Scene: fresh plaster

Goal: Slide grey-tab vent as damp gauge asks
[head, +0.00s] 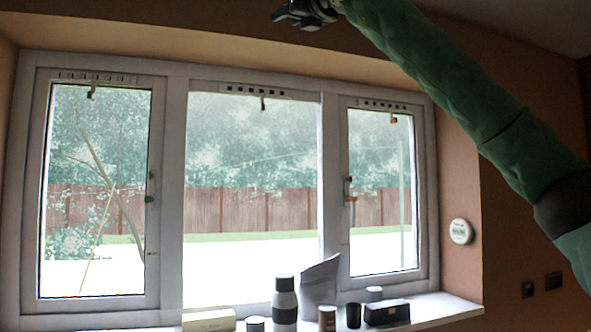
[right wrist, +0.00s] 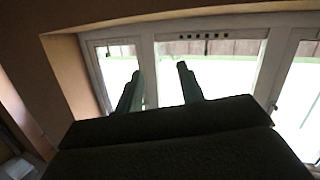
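Three slotted vents run along the tops of the window panes: the left vent (head: 97,78), the middle vent (head: 255,91) and the right vent (head: 391,106). The left vent's hanging tab (head: 91,92) looks greyish, the middle tab (head: 262,103) brownish and the right tab (head: 393,118) orange-brown. The slots look dark in the middle and right vents, paler in the left. A round white damp gauge (head: 461,231) with a green band is on the wall; its wording is unreadable. My right gripper (head: 285,13) is above the window; its fingers (right wrist: 160,78) are apart and empty. My left gripper is out of view.
The sill (head: 440,308) holds a flask (head: 285,300), a dark case (head: 386,312), a grey upright sheet (head: 320,281) and several small containers. Window handles (head: 150,187) stick out from the frames. The space before the panes is clear.

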